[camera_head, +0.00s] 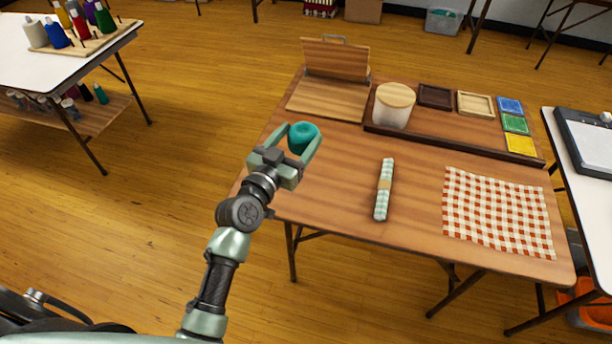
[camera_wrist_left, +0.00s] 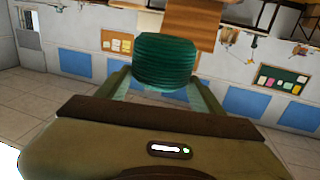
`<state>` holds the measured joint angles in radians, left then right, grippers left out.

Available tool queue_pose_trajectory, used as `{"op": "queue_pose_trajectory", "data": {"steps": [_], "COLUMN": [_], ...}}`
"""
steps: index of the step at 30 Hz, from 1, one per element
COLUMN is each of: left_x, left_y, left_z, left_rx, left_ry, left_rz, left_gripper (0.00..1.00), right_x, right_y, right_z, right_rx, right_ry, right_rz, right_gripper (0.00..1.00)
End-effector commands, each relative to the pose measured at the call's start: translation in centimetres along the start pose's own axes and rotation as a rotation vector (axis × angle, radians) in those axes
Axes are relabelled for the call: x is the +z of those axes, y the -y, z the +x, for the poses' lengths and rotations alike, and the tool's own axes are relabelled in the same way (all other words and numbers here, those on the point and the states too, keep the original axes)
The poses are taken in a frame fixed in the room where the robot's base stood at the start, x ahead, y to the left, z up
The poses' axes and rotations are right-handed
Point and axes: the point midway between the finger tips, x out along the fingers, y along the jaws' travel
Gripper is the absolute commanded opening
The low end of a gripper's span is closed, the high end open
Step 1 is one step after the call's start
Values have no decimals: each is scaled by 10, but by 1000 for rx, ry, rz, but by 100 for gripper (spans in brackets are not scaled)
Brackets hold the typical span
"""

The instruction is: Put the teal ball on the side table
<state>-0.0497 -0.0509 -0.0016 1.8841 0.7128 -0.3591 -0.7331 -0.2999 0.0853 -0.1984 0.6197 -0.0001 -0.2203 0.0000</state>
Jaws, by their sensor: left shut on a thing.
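The teal ball (camera_head: 303,138) is a round, ridged ball that looks like wound yarn. My left gripper (camera_head: 299,143) is shut on it, one finger on each side. The ball also shows between the fingers in the left wrist view (camera_wrist_left: 165,61). In the head view the ball appears over the left edge of a brown wooden table (camera_head: 330,195). I cannot tell its exact height above the tabletop. Which table is the side table is not marked in the frames. My right gripper is in neither view.
A white table with thread spools (camera_head: 120,35) stands left; another white table (camera_head: 592,215) stands right.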

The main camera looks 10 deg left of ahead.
Motion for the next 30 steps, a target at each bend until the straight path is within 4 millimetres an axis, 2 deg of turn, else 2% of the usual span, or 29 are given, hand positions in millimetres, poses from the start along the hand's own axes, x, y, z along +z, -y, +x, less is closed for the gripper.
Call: {"op": "queue_pose_trajectory", "data": {"steps": [1, 6, 9, 17, 22, 25, 30], "left_x": [20, 66, 87, 110, 139, 146, 145], "left_y": [0, 1, 0, 0, 0, 0, 0], "left_z": [0, 0, 0, 0, 0, 0, 0], "left_rx": [1, 1, 1, 0, 1, 0, -2], "left_ry": [4, 3, 1, -1, 0, -1, -2], "left_rz": [1, 2, 3, 2, 4, 2, 0], "left_gripper": [27, 27, 27, 27, 27, 27, 27], "right_x": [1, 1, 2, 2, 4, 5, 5], "right_y": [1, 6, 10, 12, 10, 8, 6], "right_z": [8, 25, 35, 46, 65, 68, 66], "right_rx": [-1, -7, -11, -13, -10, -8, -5], "right_ry": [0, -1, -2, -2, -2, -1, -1], "right_rz": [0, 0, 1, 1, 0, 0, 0], "right_gripper": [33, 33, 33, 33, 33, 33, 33]}}
